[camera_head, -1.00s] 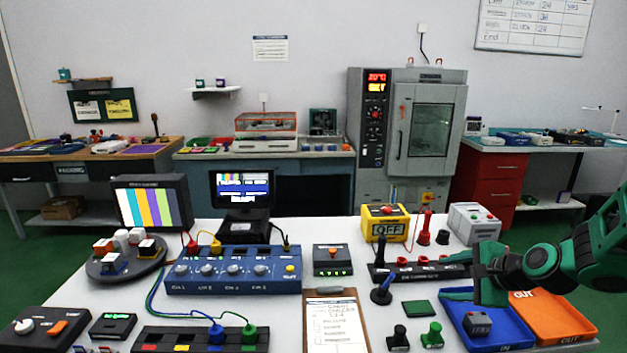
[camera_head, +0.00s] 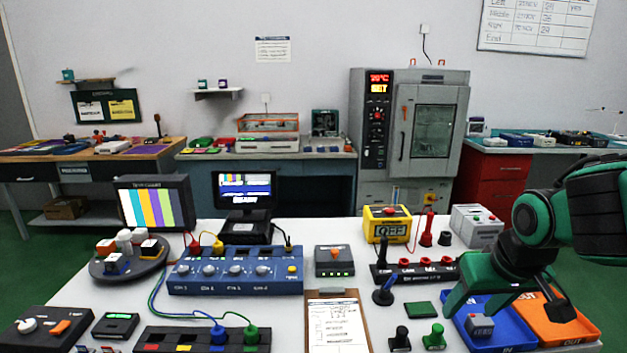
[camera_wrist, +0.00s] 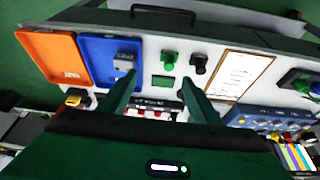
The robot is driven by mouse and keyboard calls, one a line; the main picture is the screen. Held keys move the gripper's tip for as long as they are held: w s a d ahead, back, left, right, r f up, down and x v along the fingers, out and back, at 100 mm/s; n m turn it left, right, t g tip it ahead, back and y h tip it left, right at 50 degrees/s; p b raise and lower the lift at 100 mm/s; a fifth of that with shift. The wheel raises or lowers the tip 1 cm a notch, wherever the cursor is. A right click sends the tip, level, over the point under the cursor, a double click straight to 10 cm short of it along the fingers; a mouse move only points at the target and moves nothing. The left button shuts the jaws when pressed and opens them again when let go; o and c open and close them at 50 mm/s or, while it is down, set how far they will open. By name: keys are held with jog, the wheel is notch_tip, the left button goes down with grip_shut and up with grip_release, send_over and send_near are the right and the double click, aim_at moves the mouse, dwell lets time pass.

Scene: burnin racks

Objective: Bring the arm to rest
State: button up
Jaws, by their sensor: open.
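My green and black arm reaches in from the right in the head view. My gripper (camera_head: 503,304) points down over the blue tray (camera_head: 500,340) and the orange tray (camera_head: 560,327), with its fingers spread and nothing between them. In the wrist view my gripper (camera_wrist: 160,95) also shows its two green fingers apart. A green square (camera_wrist: 163,82) lies on the white table between them in that view, beyond the fingers. A grey block (camera_head: 480,324) sits in the blue tray. Whether the fingers touch the trays is hard to tell, but they appear above them.
A clipboard (camera_head: 338,322), black and green knobs (camera_head: 434,337), a dark strip with red caps (camera_head: 418,270) and a yellow box (camera_head: 388,223) stand left of my gripper. A blue panel (camera_head: 235,272) and monitors stand further left. An oven (camera_head: 410,125) stands behind.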

jog(key=s+d+f+m+g, duration=0.1)
jog(key=s+d+m+g, duration=0.1)
jog(key=s+d, duration=0.3)
jog(key=s+d+f+m+g, duration=0.1)
jog(key=s+d+m, duration=0.3)
jog(key=s, duration=0.7)
jog(key=d+g, duration=0.1)
jog(key=d, duration=0.1)
jog(key=shift+s+d+g, duration=0.2)
jog(key=shift+d+g, duration=0.1)
jog(key=shift+w+f, duration=0.25)
jog(key=shift+w, duration=0.4)
